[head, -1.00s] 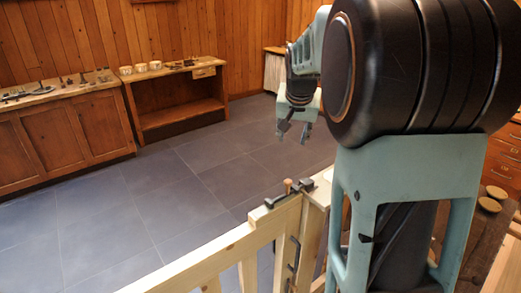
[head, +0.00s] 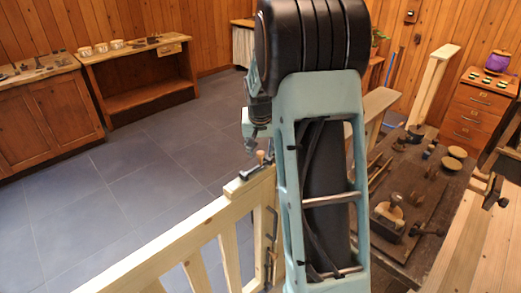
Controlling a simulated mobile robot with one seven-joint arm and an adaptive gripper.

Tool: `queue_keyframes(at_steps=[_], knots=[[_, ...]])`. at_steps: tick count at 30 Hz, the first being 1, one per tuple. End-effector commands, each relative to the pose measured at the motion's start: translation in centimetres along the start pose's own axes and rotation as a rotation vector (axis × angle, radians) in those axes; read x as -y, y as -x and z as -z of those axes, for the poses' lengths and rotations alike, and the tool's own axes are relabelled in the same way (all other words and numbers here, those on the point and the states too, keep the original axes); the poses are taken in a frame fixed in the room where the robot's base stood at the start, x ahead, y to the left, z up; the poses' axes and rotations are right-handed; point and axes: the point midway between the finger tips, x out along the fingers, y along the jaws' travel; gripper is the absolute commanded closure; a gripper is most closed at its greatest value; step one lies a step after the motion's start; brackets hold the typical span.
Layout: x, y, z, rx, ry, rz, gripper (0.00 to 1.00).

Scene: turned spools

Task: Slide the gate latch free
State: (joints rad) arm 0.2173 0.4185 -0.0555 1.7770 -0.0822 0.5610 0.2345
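The gate (head: 180,234) is pale wood with slats and stands in the lower middle of the head view. Its dark latch (head: 250,173) lies along the top of the gate's right end, with a small wooden knob (head: 261,157) standing up from it. My gripper (head: 250,147) shows small, just above and slightly left of the knob in the picture. Whether it touches the latch cannot be told. My arm hides part of the gripper and the post side of the latch, and the finger opening is not clear.
A workbench (head: 388,258) with a hand plane (head: 391,212) and turned wooden pieces stands right of my arm. A cabinet (head: 45,118) and an open shelf bench (head: 150,95) line the far left wall. The grey tiled floor (head: 120,190) beyond the gate is clear.

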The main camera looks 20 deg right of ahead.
Motion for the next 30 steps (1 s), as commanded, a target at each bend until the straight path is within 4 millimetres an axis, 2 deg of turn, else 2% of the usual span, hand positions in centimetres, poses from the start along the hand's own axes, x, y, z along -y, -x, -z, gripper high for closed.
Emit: queue_keyframes(at_steps=[8, 15, 18, 26, 30], knots=[[0.0, -0.1, 0.0, -0.001, 0.000, 0.000, 0.65], [0.0, -0.1, 0.0, 0.000, 0.000, 0.000, 0.92], [0.0, -0.1, 0.0, 0.000, 0.000, 0.000, 1.00], [0.1, -0.1, 0.0, 0.000, 0.000, 0.000, 1.00], [1.3, 0.2, -1.0, -0.001, 0.005, 0.002, 1.00]])
